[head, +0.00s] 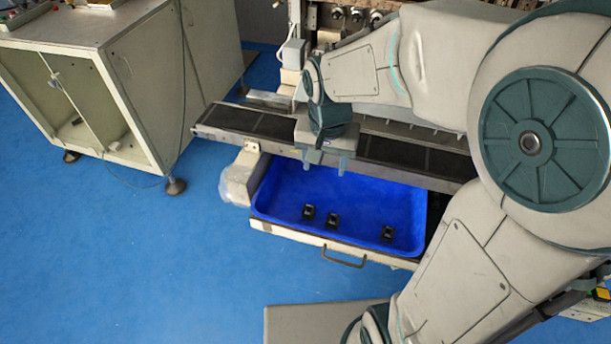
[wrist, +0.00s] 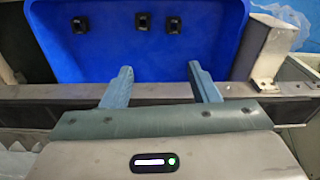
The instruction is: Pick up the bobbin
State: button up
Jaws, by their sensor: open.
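Three small black bobbins lie apart in a blue tray (head: 280,190). In the head view one is at the left (head: 308,212), one in the middle (head: 331,220) and one at the right (head: 388,233). The wrist view shows them too, at the left (wrist: 79,25), middle (wrist: 144,21) and right (wrist: 174,25). My gripper (head: 323,166) is above the back part of the tray, near the machine rail. In the wrist view its two fingers (wrist: 160,78) are spread with nothing between them. The bobbins are beyond the fingertips and not touched.
A long rail with dark panels (head: 250,122) runs along the tray's back edge, below my gripper. The tray sits in a drawer with a front handle (head: 344,258). A pale cabinet (head: 130,90) stands at the left.

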jog(key=w+a+f+b, duration=0.2)
jog(key=a+f, duration=0.1)
jog(key=f, duration=0.3)
send_over(309, 206)
jog(key=s, duration=0.1)
jog(key=shift+m+g, duration=0.4)
jog(key=f, duration=0.8)
jog(key=shift+a+f, duration=0.25)
jog(key=shift+a, duration=0.15)
jog(key=shift+w+d+f+p, duration=0.1)
jog(key=shift+d+f+p, duration=0.1)
jog(key=shift+f, duration=1.1)
jog(key=shift+w+d+f+p, duration=0.1)
jog(key=shift+d+f+p, duration=0.05)
jog(key=shift+f, duration=1.15)
jog(key=c, duration=1)
